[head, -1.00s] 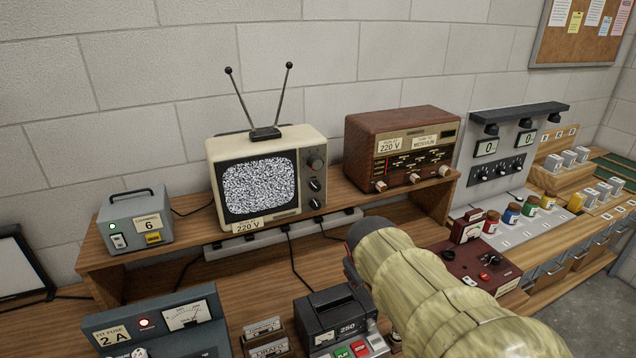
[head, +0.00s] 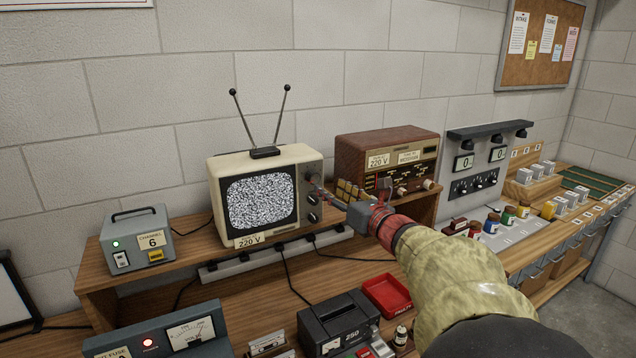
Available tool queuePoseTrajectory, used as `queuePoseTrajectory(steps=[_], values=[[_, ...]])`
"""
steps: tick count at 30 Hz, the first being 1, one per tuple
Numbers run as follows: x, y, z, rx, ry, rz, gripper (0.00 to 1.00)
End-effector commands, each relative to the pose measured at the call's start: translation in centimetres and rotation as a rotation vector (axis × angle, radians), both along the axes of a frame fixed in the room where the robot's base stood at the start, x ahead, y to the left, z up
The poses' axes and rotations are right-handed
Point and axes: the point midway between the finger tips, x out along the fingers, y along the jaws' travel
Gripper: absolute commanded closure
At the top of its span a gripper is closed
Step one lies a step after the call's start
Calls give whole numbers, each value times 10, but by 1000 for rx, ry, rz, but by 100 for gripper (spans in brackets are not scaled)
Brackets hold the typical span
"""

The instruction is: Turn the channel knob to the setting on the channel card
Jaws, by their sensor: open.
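The cream television (head: 262,158) with a static-filled screen stands on the shelf. Its right-hand panel carries a large round dial knob (head: 314,170) at the top and smaller dark knobs (head: 314,217) below. No lettering by the knobs is readable, so I cannot tell which is the channel knob or its setting.
A brown radio (head: 387,147) stands right of the television, partly behind my gripper. The television's two antenna rods rise above it. A red tray (head: 387,296) and a dark cassette-type device (head: 338,318) sit on the bench below. The shelf between the grey box (head: 138,238) and television is clear.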

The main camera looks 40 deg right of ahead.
Motion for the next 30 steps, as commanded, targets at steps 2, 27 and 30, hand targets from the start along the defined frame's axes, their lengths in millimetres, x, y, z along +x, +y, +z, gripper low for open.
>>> queuePoseTrajectory(steps=[2,27,30], values=[[7,-1,0,-5,1,1,54],[75,-14,0,0,1,-3,54],[74,-14,0,0,1,-3,59]])
